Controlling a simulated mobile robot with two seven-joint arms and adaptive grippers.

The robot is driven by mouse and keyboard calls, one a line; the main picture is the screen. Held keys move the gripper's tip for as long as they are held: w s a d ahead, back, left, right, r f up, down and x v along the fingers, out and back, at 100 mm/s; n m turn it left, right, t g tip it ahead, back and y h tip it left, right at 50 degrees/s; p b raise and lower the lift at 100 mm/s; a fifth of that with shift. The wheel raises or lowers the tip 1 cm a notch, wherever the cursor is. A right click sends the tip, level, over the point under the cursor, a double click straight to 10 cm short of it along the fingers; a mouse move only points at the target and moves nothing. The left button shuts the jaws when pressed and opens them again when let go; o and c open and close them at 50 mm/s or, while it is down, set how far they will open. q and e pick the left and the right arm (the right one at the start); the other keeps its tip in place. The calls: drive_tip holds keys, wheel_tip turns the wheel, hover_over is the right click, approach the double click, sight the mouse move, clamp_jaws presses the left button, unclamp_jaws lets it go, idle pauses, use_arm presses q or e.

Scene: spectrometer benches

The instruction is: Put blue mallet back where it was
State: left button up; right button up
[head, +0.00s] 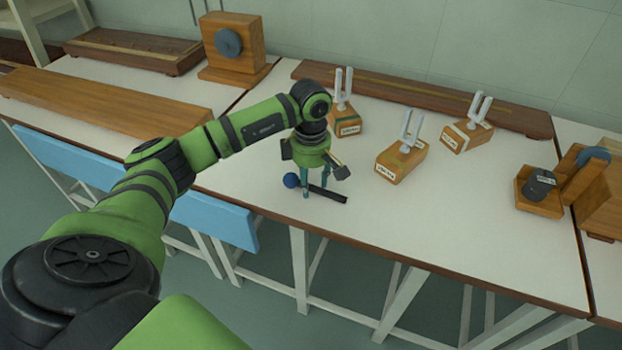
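The blue mallet has a round blue head (291,181) and a dark handle (333,195). It lies on the white bench near the front edge, with its handle pointing right. My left gripper (315,188) points down over the handle just right of the head. Its two fingers are apart, one on the near side and one on the far side of the handle, with a visible gap. Part of the handle is hidden behind the near finger. My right gripper is not in view.
Tuning forks on wooden boxes stand behind the gripper (347,122) and to its right (401,162) (467,136). A wooden holder with a dark cylinder (539,186) is at the right. The bench (450,220) is clear at front right.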

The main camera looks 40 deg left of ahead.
sight(311, 184)
use_arm(q)
drive_tip(key=shift+r, duration=0.2)
wheel_tip(311, 184, up, 12)
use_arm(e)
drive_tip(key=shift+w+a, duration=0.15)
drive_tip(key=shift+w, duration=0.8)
use_arm(q)
drive_tip(key=shift+f, duration=0.1)
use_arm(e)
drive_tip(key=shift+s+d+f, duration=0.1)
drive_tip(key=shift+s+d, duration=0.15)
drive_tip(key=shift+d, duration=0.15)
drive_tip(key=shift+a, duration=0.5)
